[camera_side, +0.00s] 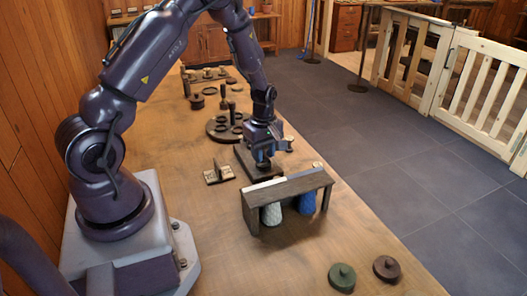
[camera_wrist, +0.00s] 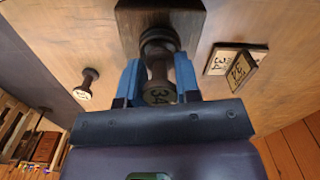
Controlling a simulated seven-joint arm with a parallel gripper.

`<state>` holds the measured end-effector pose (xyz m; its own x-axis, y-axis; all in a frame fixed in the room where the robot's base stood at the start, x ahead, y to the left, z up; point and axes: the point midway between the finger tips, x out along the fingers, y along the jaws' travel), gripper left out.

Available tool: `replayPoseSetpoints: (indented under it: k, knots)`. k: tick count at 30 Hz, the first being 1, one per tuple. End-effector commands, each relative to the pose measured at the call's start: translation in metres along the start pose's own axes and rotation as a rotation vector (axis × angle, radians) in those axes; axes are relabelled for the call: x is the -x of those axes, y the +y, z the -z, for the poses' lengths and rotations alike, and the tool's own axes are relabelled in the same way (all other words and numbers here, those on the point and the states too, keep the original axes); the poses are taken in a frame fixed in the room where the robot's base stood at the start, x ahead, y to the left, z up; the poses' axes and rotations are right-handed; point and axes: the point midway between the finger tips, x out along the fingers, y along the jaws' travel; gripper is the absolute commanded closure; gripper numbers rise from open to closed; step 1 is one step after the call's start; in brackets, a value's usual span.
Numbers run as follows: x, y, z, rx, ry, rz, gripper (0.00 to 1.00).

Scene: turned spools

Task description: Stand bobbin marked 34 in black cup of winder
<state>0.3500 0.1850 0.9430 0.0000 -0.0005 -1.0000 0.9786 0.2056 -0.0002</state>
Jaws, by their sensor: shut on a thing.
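My gripper (camera_side: 264,160) is low over a dark square base (camera_side: 245,160), which I take to be part of the winder. The bobbin's far flange is over the dark square base (camera_wrist: 185,25). I cannot tell whether it touches the base or sits inside a cup. The black cup itself is not clearly visible. In the side view the gripper mostly hides the bobbin.
Another spool (camera_wrist: 87,85) stands on the other side. A dark bench-like rack (camera_side: 290,190) with blue and white cones stands close in front. Green (camera_side: 342,277) and brown (camera_side: 386,268) knobbed discs lie nearer.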

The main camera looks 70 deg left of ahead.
Motion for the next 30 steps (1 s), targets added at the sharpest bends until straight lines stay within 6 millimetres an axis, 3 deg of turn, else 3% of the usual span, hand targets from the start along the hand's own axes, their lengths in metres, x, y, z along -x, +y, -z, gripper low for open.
replayPoseSetpoints:
  k: [30]
  knots:
    - [-0.0062, 0.0001, 0.0002, 0.001, 0.0, 0.0, 0.91]
